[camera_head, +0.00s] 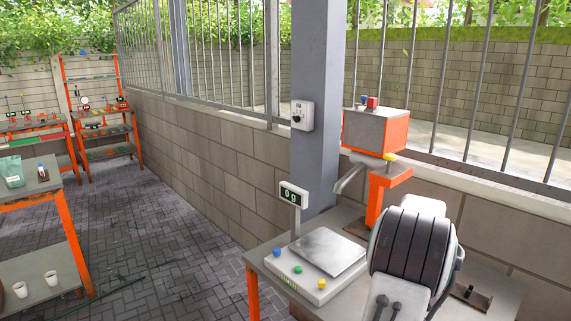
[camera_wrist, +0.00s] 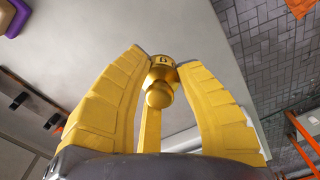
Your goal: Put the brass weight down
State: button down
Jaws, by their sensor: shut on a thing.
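The brass weight (camera_wrist: 160,72) is between the yellow fingers of my gripper (camera_wrist: 160,78) in the wrist view. Its collar is marked and its round knob points back toward the camera. My gripper is shut on it. A pale grey surface lies beyond the weight; I cannot tell whether the two touch. In the head view my arm blocks the lower right, and neither the weight nor the gripper fingers can be made out. A scale with a bare metal plate (camera_head: 320,252) stands on the bench, its display (camera_head: 290,194) showing zeros.
The scale's front carries blue, green and yellow buttons. An orange stand (camera_head: 376,200) and a grey-and-orange box (camera_head: 376,130) are behind my arm. A grey pillar (camera_head: 318,90) rises behind the scale. In the wrist view a purple object (camera_wrist: 14,22) sits at upper left.

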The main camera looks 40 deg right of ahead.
jog(key=shift+n, duration=0.6)
jog(key=w+a+f, duration=0.1)
jog(key=w+a, duration=0.1)
jog(key=w, duration=0.2)
jog(key=w+a+f, duration=0.1)
jog(key=w+a, duration=0.1)
jog(key=w, duration=0.3)
jog(key=w+a+f, duration=0.1)
jog(key=w+a, duration=0.2)
jog(key=w, duration=0.2)
jog(key=shift+w+p, duration=0.1)
jog(key=shift+p, duration=0.2)
jog(key=w+a+f+n, duration=0.1)
jog(key=w+a+f, duration=0.2)
jog(key=w+a, duration=0.65)
jog(key=w+a+f, duration=0.1)
jog(key=w+a, duration=0.1)
jog(key=a, duration=0.6)
jog(key=w+a+f+n+p, duration=0.1)
jog(key=w+a+f, duration=0.1)
jog(key=a, duration=0.6)
jog(key=w+a+f, duration=0.1)
jog(key=w+a, duration=0.2)
jog(key=a, duration=0.5)
jog(key=shift+a+f+n+p, duration=0.2)
jog(key=shift+f+n+p, duration=0.1)
jog(key=shift+n, duration=0.1)
jog(key=shift+d, duration=0.1)
